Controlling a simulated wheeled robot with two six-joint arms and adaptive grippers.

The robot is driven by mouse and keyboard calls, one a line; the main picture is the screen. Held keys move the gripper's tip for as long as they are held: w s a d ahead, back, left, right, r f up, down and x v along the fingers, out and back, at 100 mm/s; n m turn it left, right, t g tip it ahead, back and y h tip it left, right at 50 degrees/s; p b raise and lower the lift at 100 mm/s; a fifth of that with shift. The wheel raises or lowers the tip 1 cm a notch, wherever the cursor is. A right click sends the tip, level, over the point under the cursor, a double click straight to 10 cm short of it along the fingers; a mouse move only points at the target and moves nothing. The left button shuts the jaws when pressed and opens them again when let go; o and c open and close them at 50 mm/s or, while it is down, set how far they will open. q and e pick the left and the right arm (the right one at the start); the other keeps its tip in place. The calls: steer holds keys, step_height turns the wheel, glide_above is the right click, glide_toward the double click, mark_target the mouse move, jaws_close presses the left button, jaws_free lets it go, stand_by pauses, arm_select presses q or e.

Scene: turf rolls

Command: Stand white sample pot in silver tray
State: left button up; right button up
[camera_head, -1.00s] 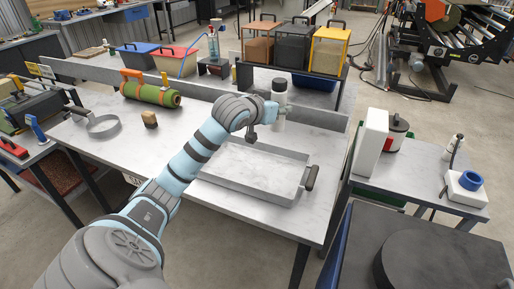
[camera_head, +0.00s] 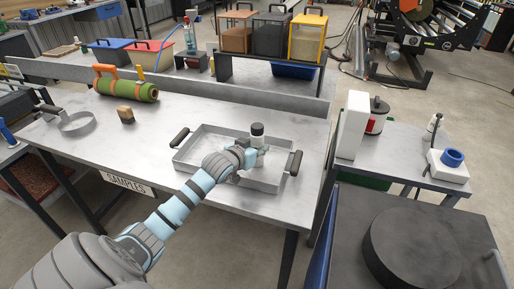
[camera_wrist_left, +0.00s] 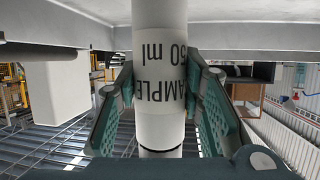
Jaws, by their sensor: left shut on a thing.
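The white sample pot (camera_head: 257,141) has a dark cap and is upright within the outline of the silver tray (camera_head: 192,171). My left gripper (camera_head: 254,158) is shut on the pot's side. In the left wrist view the pot (camera_wrist_left: 160,70) is between the two green finger pads, and its printed label appears upside down. The pot's foot is hidden in the head view, so I cannot tell whether it touches the tray floor. The tray lies on the grey table with a dark handle at each end. My right gripper is not in view.
A low back wall (camera_head: 200,88) runs behind. A side table (camera_head: 400,165) with a white box (camera_head: 352,125) stands to the right.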

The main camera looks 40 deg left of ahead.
arm_select(q)
steer(key=o, duration=1.2)
steer(key=shift+s+r, duration=0.2)
steer(key=p+v, duration=0.3)
steer(key=v, duration=0.8)
steer(key=shift+s+p, duration=0.25)
steer(key=shift+p, duration=0.05)
steer(key=shift+d+r, duration=0.1)
